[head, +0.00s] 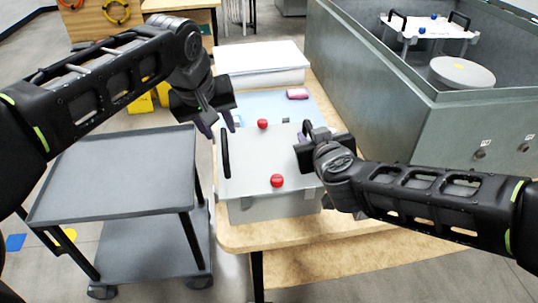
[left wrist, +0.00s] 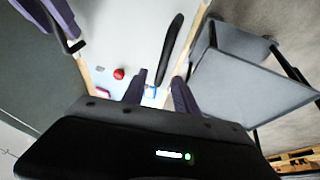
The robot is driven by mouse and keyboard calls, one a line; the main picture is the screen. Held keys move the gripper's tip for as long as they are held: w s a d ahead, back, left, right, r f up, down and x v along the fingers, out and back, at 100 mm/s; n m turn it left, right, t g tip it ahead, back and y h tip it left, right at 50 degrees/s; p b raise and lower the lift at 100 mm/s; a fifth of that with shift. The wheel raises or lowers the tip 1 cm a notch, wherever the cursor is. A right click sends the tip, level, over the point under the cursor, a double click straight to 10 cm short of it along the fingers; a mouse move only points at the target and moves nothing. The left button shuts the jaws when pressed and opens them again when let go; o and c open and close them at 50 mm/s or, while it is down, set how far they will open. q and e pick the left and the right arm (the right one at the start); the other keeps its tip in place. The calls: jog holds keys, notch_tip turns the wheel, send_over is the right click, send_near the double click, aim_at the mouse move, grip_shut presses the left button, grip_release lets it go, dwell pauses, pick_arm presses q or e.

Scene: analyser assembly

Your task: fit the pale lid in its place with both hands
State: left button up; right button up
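The pale lid (head: 246,165), with two red knobs and a black handle at each side, rests on a light grey box (head: 270,208) on the wooden table. It also shows in the left wrist view (left wrist: 118,48). My left gripper (head: 219,124) is open and empty above the lid's left handle (head: 225,153), apart from it. In the left wrist view its purple fingers (left wrist: 158,93) stand apart, with the handle (left wrist: 170,48) beyond them. My right gripper (head: 303,146) is at the lid's right handle (head: 307,129); its fingers are mostly hidden, so its grip is unclear.
A grey cart (head: 115,175) stands left of the table (head: 330,228). A white box (head: 262,62) and a pink item (head: 297,93) lie behind the lid. A large grey metal tank (head: 400,110) at right holds a white blue-knobbed plate (head: 440,27) and a round disc (head: 462,72).

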pick_arm(q)
jog(key=v, duration=0.7)
pick_arm(e)
jog(key=v, duration=1.2)
pick_arm(q)
jog(key=shift+r, duration=0.2)
pick_arm(e)
jog(key=shift+r, duration=0.1)
